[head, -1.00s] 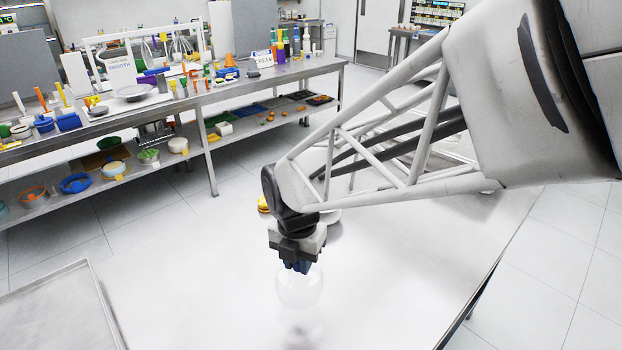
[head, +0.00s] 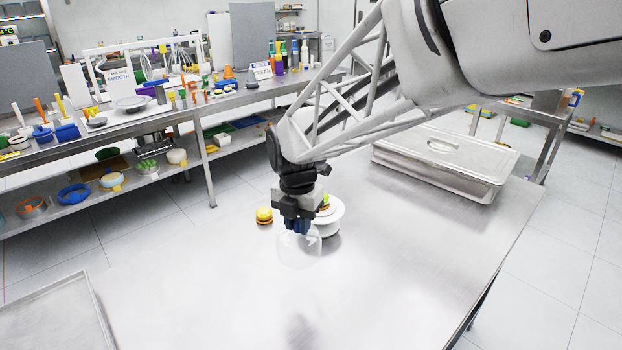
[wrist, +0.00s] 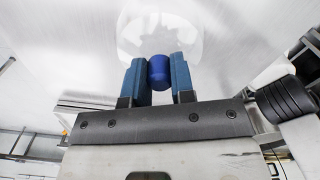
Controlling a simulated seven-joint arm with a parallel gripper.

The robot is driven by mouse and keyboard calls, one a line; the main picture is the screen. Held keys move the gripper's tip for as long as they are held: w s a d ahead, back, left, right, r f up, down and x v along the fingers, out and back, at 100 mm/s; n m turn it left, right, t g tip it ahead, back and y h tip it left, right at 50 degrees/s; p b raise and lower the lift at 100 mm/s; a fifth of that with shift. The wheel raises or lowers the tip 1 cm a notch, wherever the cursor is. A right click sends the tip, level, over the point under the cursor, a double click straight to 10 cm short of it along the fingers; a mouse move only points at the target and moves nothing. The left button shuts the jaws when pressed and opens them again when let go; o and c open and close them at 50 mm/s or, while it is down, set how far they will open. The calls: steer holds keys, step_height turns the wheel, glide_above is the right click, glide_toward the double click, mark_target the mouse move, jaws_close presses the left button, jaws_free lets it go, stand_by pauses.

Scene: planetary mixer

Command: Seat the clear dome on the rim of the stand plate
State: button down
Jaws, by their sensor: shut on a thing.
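The clear dome (head: 299,252) hangs below my gripper (head: 298,228) in the head view, above the steel table. In the wrist view my gripper (wrist: 159,75) is shut on the dome's blue knob (wrist: 159,70), with a blue finger on each side. The dome's faint outline (wrist: 190,40) spreads beyond the fingers. The white stand plate (head: 329,216) stands on the table just behind and to the right of my gripper, partly hidden by it. Some green and yellow food shows on the plate. The dome is off the plate, in front of it.
A small yellow and brown item (head: 264,216) sits on the table left of the stand. A lidded steel pan (head: 445,160) is at the back right. A shallow tray (head: 60,318) lies at front left. The table front (head: 400,280) is clear.

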steer(key=w+d+r, duration=0.1)
steer(key=w+r, duration=0.1)
steer(key=w, duration=0.5)
steer(key=w+d+r, duration=0.2)
steer(key=w+r, duration=0.1)
steer(key=w, duration=0.4)
steer(key=w+d+r+m, duration=0.1)
steer(key=w+r, duration=0.2)
steer(key=w, duration=0.3)
steer(key=shift+w+d, duration=0.25)
steer(key=shift+w, duration=0.15)
steer(key=shift+f, duration=0.2)
steer(key=shift+f, duration=2.3)
steer(key=shift+f, duration=2.7)
stand_by(0.4)
